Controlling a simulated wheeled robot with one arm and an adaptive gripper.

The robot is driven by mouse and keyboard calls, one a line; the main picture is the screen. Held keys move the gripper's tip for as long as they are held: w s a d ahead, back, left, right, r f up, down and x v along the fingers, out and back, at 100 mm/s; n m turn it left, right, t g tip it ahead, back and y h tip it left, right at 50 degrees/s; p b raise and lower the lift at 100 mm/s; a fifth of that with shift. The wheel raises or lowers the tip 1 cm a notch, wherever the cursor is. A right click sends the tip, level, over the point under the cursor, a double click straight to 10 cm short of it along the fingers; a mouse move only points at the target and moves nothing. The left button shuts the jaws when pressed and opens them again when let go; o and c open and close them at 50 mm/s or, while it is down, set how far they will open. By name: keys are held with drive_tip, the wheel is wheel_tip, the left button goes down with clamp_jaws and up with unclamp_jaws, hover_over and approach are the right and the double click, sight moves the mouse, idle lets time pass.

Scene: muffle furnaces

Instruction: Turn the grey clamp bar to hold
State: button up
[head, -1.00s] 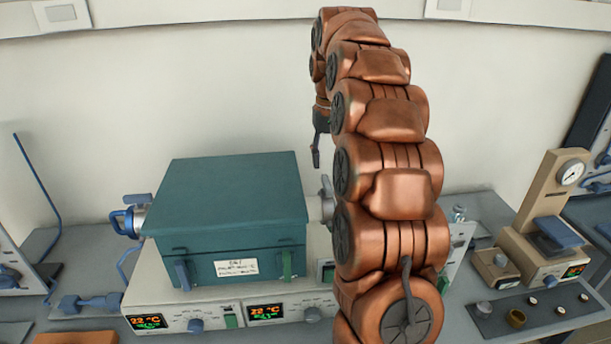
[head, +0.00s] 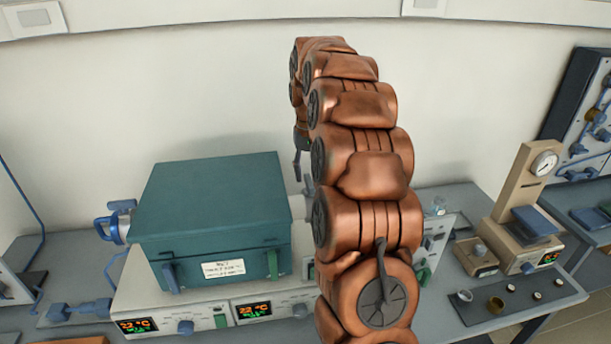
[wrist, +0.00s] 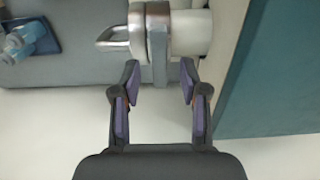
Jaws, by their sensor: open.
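The grey clamp bar (wrist: 160,70) shows in the wrist view as a narrow upright bar on a metal clamp ring at the end of a pale tube (wrist: 192,32). My gripper (wrist: 160,82) is open, with one finger on each side of the bar's lower end. A gap shows on both sides, and I cannot tell the depth between fingertips and bar. In the head view my gripper (head: 302,165) hangs by the right side of the teal furnace (head: 215,205). My arm hides most of the clamp there.
The teal furnace wall (wrist: 275,80) is close on the right in the wrist view. A balance-like instrument (head: 525,225) and small cups stand at the right of the bench in the head view.

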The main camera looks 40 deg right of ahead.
drive_tip(key=shift+f, duration=1)
drive_tip(key=c, duration=0.8)
drive_tip(key=shift+a, duration=0.2)
clamp_jaws()
